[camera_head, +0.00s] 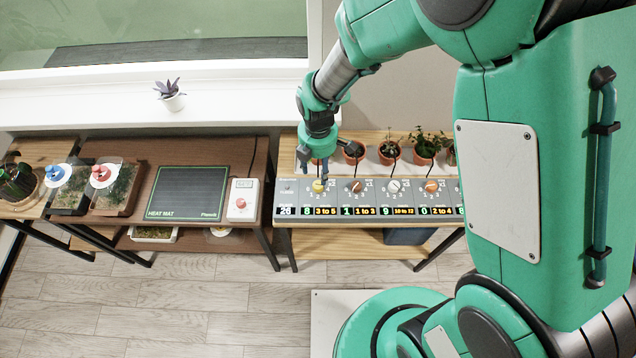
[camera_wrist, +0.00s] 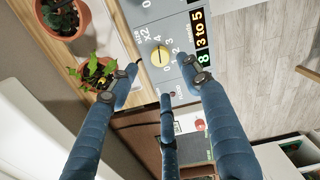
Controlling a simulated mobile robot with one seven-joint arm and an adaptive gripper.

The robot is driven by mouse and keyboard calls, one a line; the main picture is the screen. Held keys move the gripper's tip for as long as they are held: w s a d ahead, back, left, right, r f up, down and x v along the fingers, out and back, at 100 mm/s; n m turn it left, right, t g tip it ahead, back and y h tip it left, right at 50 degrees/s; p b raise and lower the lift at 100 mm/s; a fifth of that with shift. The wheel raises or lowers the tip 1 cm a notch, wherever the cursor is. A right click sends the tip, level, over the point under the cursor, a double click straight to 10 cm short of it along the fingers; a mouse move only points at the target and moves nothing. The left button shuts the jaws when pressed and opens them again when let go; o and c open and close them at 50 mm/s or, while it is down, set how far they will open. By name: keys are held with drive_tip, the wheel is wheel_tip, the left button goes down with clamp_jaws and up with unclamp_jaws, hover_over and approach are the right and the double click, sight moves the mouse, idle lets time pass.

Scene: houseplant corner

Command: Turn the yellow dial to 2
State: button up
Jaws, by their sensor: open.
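The yellow dial (camera_head: 318,186) is the leftmost of several dials on the grey control panel (camera_head: 291,188). In the wrist view the yellow dial (camera_wrist: 159,55) has the numbers 0 to 4 and an "x2" mark around it. Which number it points at is too small to tell. The display (camera_head: 318,211) below it reads 8 and 3 to 5. My gripper (camera_head: 322,168) is just above and behind the dial. I cannot tell whether any finger touches the panel.
Several potted plants (camera_head: 390,153) stand behind the panel, one plant (camera_wrist: 97,72) close to a fingertip. A heat mat (camera_head: 187,193) and a white box with a red button (camera_head: 242,200) lie left.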

sight(318, 184)
wheel_tip(318, 184, down, 8)
drive_tip(key=shift+f+b, duration=0.25)
drive_tip(key=shift+b, duration=0.7)
drive_tip(key=c, duration=1.2)
